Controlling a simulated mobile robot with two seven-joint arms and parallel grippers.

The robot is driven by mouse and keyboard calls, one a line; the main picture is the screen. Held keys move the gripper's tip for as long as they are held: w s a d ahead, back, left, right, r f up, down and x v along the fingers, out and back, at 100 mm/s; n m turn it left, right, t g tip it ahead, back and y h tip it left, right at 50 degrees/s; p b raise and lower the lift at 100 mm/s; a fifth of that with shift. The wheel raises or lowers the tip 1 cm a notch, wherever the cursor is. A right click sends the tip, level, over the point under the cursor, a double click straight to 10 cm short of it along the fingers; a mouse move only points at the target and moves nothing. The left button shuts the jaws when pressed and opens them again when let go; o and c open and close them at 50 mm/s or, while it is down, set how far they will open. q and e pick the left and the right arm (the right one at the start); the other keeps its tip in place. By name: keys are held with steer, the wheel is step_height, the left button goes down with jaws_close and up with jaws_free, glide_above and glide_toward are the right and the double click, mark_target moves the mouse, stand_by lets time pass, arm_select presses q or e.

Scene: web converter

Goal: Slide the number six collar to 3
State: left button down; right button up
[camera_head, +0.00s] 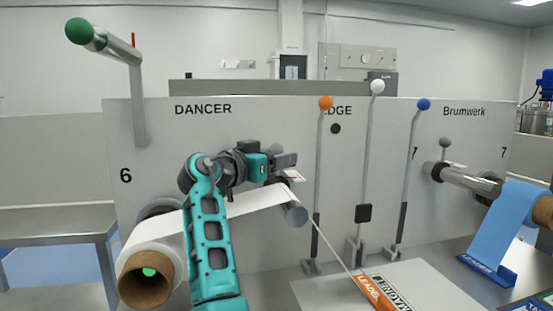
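A black number 6 (125,176) is printed on the grey panel (230,130) at the left, above a white web roll (150,250). The roll has a brown core (145,280) with a green end inside. I cannot clearly make out a collar or a scale; the spindle behind the roll is mostly hidden.
Levers with orange (326,103), white (377,86) and blue (423,104) knobs stand right of my gripper. A green-ended bar (105,42) juts out at upper left. A blue web (495,225) hangs at the right.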

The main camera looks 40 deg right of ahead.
steer(key=s+a+b, duration=0.1)
steer(key=a+b, duration=0.1)
steer(key=a, duration=1.1)
stand_by(0.4)
